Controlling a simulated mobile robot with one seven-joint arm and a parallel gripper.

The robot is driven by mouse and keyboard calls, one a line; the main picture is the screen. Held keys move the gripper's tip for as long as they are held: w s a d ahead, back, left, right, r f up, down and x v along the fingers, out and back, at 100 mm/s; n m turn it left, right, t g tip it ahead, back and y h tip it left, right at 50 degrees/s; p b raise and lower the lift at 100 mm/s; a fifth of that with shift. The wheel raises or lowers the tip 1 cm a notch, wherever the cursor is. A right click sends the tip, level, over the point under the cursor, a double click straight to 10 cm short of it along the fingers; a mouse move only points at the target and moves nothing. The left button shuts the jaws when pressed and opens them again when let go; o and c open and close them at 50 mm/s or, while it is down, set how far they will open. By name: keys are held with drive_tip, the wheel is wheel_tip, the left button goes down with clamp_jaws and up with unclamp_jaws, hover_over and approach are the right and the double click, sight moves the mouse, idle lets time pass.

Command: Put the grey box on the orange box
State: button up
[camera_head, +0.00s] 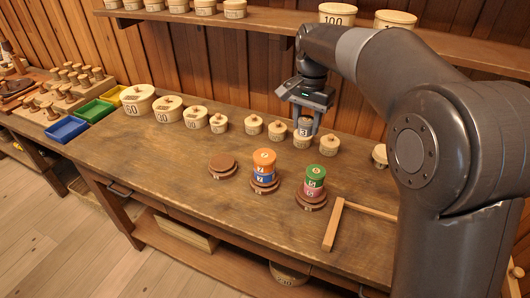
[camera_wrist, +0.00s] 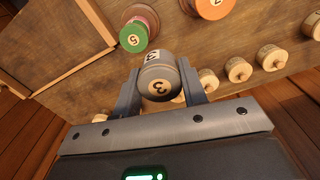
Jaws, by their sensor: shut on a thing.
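The grey box, marked 3, is between the fingers of my gripper (camera_head: 304,121); the grey box (camera_head: 305,127) is partly hidden by them in the head view. In the wrist view the grey box (camera_wrist: 160,80) sits between both fingers, touching them. My gripper is shut on it and points down, at the back of the bench. The orange box (camera_head: 264,157) lies on a blue box (camera_head: 264,174) on the middle brown stand, in front and left of my gripper. The orange box also shows at the top edge of the wrist view (camera_wrist: 213,7).
A green box (camera_head: 329,173) tops a pink box (camera_head: 314,189) on the right stand (camera_head: 311,203). The left stand (camera_head: 222,166) is empty. Several lidded wooden tubs (camera_head: 253,125) line the back. A wooden angle frame (camera_head: 334,226) lies at front right. The left front bench is clear.

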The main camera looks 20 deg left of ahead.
hover_over(265, 155)
wheel_tip(265, 155, down, 7)
drive_tip(key=shift+s+a+r, duration=0.1)
drive_tip(key=shift+f, duration=1.95)
drive_tip(key=shift+f, duration=0.15)
drive_tip(key=o, duration=0.9)
drive_tip(key=shift+o, duration=0.2)
wheel_tip(265, 155, up, 12)
drive_tip(key=shift+r, duration=0.2)
